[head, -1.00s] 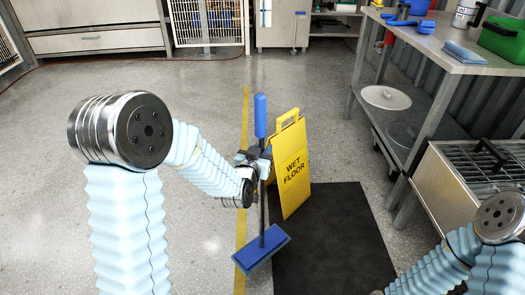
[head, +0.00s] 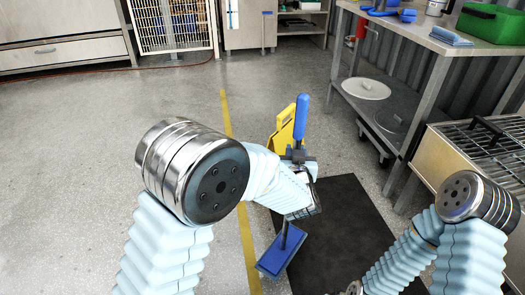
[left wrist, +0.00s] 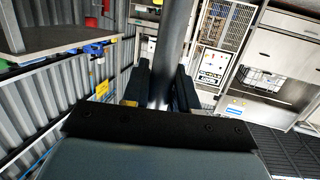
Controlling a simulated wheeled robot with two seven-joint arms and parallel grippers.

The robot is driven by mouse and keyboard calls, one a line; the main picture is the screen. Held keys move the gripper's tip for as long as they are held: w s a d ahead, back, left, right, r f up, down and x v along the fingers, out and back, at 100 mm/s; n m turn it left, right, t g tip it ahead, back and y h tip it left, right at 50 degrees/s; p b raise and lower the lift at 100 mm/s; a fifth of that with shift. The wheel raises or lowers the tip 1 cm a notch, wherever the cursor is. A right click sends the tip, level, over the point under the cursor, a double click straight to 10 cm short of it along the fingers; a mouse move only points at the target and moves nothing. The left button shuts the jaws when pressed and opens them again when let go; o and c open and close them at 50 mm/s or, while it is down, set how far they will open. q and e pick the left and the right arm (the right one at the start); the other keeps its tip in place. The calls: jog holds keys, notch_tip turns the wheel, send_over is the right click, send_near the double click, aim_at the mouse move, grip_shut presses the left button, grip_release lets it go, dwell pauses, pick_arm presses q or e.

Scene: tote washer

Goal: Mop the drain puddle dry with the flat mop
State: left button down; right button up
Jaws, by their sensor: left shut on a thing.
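The flat mop has a blue grip (head: 301,117) at the top, a dark pole and a flat blue head (head: 281,252) low at the left edge of a black mat. My left gripper (head: 299,158) is shut on the pole just below the blue grip, and the mop stands nearly upright. The pole (left wrist: 177,45) also shows between the fingers (left wrist: 160,85) in the left wrist view. I cannot tell whether the head touches the floor. No puddle can be made out. Of my right arm only links show at the lower right.
A yellow wet-floor sign (head: 283,133) stands behind the mop, mostly hidden by my left arm. The black mat (head: 345,235) lies right of the mop. A steel table (head: 400,22) and a grated steel unit (head: 447,165) line the right side. Open floor (head: 90,130) lies left.

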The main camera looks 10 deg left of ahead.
pick_arm(q)
jog(key=s+d+f+b, duration=0.1)
jog(key=s+d, duration=0.3)
jog(key=d, duration=0.3)
jog(key=s+d+f+b, duration=0.1)
jog(key=s+d, duration=0.3)
jog(key=d, duration=0.4)
jog(key=shift+s+d+f+g+y+b, duration=0.15)
jog(key=shift+d+f+g+y+b, duration=0.2)
jog(key=shift+f, duration=0.2)
jog(key=shift+a, duration=0.1)
jog(key=shift+f+b, duration=1.2)
jog(key=shift+f, duration=1.8)
